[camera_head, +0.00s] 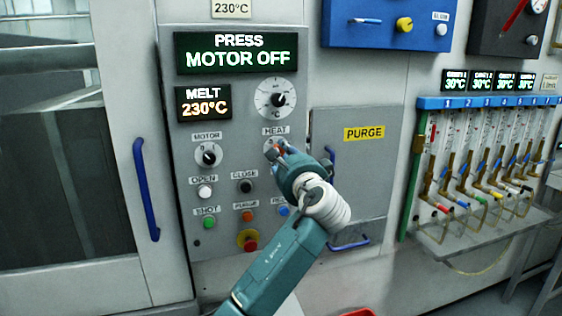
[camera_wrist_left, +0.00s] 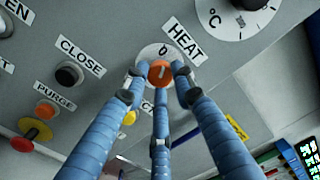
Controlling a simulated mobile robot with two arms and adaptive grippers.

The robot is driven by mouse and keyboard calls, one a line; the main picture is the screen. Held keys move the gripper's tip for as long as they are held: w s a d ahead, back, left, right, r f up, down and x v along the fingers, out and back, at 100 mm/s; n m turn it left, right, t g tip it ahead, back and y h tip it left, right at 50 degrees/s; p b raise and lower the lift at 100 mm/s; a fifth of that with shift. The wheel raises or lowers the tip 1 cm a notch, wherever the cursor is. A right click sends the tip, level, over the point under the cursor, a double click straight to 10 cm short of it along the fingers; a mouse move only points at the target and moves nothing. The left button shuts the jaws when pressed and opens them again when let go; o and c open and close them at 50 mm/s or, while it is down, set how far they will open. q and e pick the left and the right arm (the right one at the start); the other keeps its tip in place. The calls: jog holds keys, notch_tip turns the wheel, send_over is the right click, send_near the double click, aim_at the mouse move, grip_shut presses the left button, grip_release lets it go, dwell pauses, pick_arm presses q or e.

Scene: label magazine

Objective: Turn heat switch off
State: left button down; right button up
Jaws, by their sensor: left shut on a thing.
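The heat switch (camera_wrist_left: 160,74) is a round orange knob with a short pale mark on its face. It sits on a white dial plate with a 0, beside the HEAT label (camera_wrist_left: 186,41). I cannot tell its exact setting. My left gripper (camera_wrist_left: 158,84) has its blue fingers around the knob, shut on it. In the head view my left gripper (camera_head: 276,151) reaches the panel just below the HEAT label (camera_head: 275,130) and hides most of the switch. My right gripper is not in view.
The control panel also holds a motor knob (camera_head: 208,155), a temperature dial (camera_head: 276,99), several push buttons and a red emergency button (camera_head: 249,241). Displays read PRESS MOTOR OFF (camera_head: 238,54) and MELT 230°C (camera_head: 204,103). A purge door (camera_head: 355,165) is to the right.

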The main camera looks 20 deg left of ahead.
pick_arm(q)
jog(key=shift+d+f+n, duration=0.1)
jog(key=shift+f+n, duration=0.05)
jog(key=shift+n, duration=0.35)
jog(key=c, duration=1.4)
grip_release()
jog(key=v, duration=1.2)
